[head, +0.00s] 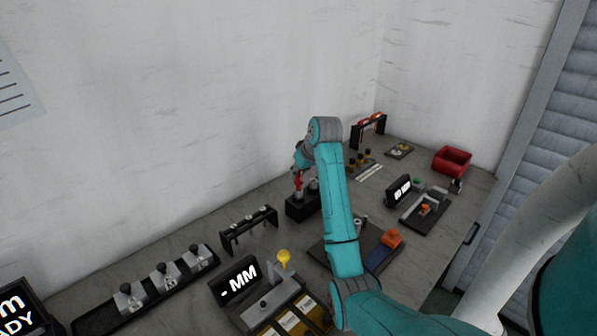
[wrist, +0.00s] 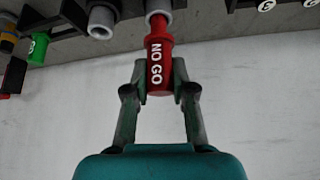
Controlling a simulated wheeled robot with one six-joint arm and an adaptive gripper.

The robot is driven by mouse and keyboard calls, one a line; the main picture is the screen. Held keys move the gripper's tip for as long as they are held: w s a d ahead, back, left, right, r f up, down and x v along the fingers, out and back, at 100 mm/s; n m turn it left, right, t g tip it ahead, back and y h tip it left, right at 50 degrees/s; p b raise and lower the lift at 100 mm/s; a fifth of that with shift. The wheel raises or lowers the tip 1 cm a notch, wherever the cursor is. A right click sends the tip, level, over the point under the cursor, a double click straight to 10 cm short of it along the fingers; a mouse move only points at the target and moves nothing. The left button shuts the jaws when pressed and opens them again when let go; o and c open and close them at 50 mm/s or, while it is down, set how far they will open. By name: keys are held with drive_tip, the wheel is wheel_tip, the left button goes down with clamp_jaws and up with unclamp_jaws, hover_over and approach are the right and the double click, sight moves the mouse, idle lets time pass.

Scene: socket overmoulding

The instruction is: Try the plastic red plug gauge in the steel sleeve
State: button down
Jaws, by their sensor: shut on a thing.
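The red plug gauge (wrist: 158,66), marked "NO GO", is held between the fingers of my gripper (wrist: 159,78) in the wrist view. Its narrower tip points at a grey ring-shaped sleeve (wrist: 164,5) at the top edge and meets or overlaps it. I cannot tell how far the tip is inside. A second grey sleeve (wrist: 102,21) is beside it to the left. I cannot tell which sleeve is steel. In the head view the red gauge (head: 299,183) is upright over a black block (head: 301,207), with my gripper (head: 300,172) above.
A green gauge (wrist: 39,47) hangs at the left of the wrist view. In the head view a black rack (head: 249,230) stands left of the block, a display reading "- MM" (head: 236,282) in front, and a red bin (head: 452,161) at the far right. Bench between rack and block is clear.

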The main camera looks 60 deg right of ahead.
drive_tip(key=shift+s+f, duration=0.1)
drive_tip(key=shift+f, duration=1.2)
idle(1.4)
drive_tip(key=shift+r, duration=0.6)
drive_tip(key=shift+r, duration=0.8)
drive_tip(key=shift+r, duration=0.3)
drive_tip(key=shift+r, duration=2.45)
